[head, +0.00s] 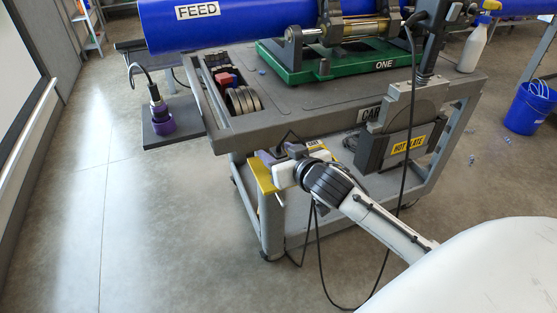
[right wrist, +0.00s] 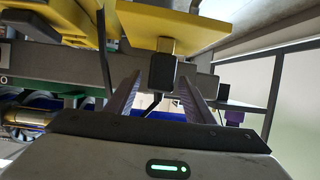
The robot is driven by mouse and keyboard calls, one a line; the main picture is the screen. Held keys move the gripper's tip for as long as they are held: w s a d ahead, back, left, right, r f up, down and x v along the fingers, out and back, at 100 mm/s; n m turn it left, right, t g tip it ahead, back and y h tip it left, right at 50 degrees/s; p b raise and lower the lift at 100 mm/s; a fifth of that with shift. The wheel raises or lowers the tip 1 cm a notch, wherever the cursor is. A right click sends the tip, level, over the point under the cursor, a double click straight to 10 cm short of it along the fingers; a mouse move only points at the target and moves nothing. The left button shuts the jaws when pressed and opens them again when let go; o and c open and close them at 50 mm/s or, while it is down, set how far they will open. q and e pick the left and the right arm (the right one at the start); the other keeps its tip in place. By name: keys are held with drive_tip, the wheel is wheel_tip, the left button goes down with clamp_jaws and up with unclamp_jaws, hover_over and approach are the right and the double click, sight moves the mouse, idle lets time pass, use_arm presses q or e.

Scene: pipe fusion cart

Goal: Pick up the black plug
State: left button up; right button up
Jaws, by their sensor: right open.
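The black plug (right wrist: 162,72) shows in the right wrist view, below a yellow panel (right wrist: 165,28), with a small brass-coloured piece between them. My right gripper (right wrist: 159,80) is open, with its two purple fingers on either side of the plug in the picture. I cannot tell whether they touch it. In the head view my right gripper (head: 275,157) is at the cart's near corner, beside the yellow panel (head: 262,174). The gripper mostly hides the plug there. My left gripper is not in view.
The grey cart (head: 330,105) carries a green base (head: 330,66) and a blue pipe (head: 230,22). A hot plate (head: 408,142) hangs on its near side. Black cables hang near my right arm. A purple-collared tool (head: 159,117) stands on a side shelf. The left floor is clear.

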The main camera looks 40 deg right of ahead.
drive_tip(key=x, duration=0.4)
drive_tip(key=shift+f, duration=0.1)
drive_tip(key=c, duration=1.1)
